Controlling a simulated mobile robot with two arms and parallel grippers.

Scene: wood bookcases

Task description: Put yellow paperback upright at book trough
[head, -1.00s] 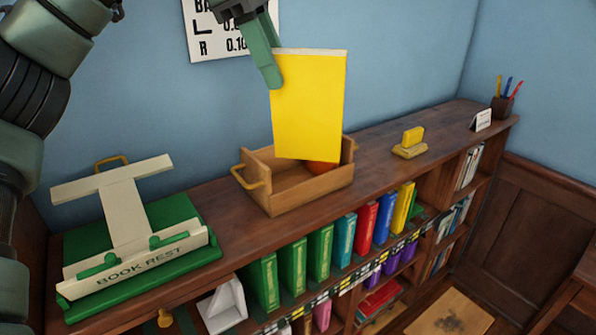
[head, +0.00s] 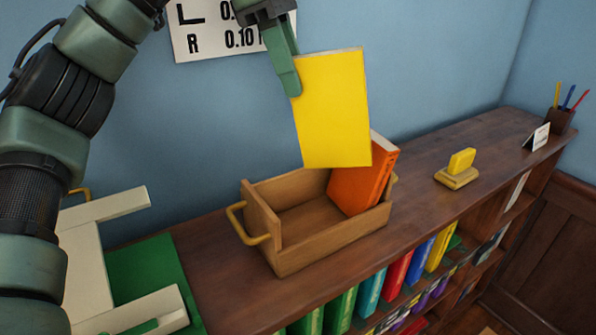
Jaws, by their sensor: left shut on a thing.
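The yellow paperback (head: 332,108) hangs upright with a slight tilt, held near its upper left edge by my left gripper (head: 292,84). It is above the back right of the book trough (head: 330,243), apart from the trough floor as far as I can tell. The trough is an open wooden box with yellow side handles on top of the bookcase. An orange book (head: 366,182) leans inside its right end, partly hidden behind the yellow paperback. The left part of the trough is empty. My right gripper is not in view.
A green and cream book rest (head: 150,270) stands at the left, partly behind my arm. A yellow block on a small base (head: 458,170), a card and a pen cup (head: 559,120) stand at the right. The top between trough and block is clear.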

